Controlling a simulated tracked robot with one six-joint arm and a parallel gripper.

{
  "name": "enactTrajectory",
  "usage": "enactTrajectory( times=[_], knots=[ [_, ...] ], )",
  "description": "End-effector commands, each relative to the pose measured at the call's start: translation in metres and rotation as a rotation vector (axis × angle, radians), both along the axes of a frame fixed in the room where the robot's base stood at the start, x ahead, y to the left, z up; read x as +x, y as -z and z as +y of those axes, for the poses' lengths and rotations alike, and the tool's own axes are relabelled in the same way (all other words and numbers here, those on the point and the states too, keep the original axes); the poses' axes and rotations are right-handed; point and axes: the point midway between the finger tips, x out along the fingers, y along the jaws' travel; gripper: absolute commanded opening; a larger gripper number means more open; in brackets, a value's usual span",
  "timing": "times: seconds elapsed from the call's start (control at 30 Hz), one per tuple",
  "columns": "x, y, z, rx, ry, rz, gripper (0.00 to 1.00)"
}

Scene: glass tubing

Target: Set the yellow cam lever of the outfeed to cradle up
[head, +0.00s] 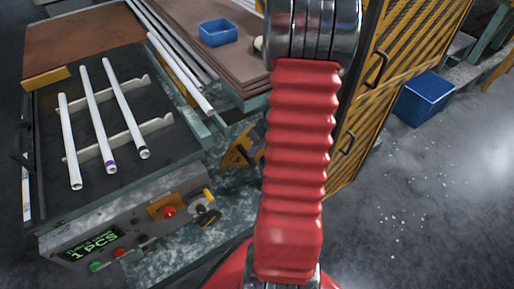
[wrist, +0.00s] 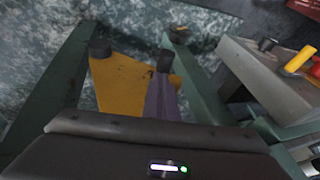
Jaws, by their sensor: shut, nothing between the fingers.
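The yellow cam lever (head: 208,194) is at the right end of the outfeed's control panel, beside a dark round knob. In the wrist view its yellow handle (wrist: 299,60) shows at the right edge, slanting up to the right. I cannot tell its setting. The outfeed cradle, two pale notched rails (head: 130,137), lies under three white tubes (head: 97,115). My gripper (wrist: 165,62) is shut and empty, left of the lever and apart from it. I cannot make the gripper out clearly in the head view.
The panel carries a red button (head: 169,211), a green button (head: 96,266) and a display reading 1 PCS. A yellow plate (wrist: 125,85) lies beyond my fingers, between green frame beams. A striped cabinet (head: 385,75) and blue bin (head: 424,98) stand to the right.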

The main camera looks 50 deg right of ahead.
Motion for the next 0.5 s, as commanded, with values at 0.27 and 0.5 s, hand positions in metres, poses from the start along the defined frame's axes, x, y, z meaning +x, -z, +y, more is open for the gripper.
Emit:
enactTrajectory(
  times=[0.27, 0.5],
  knots=[
    [0.0, 0.0, 0.0, 0.001, -0.001, 0.001, 0.0],
    [-0.001, -0.01, -0.008, -0.001, -0.002, -0.001, 0.0]
  ],
)
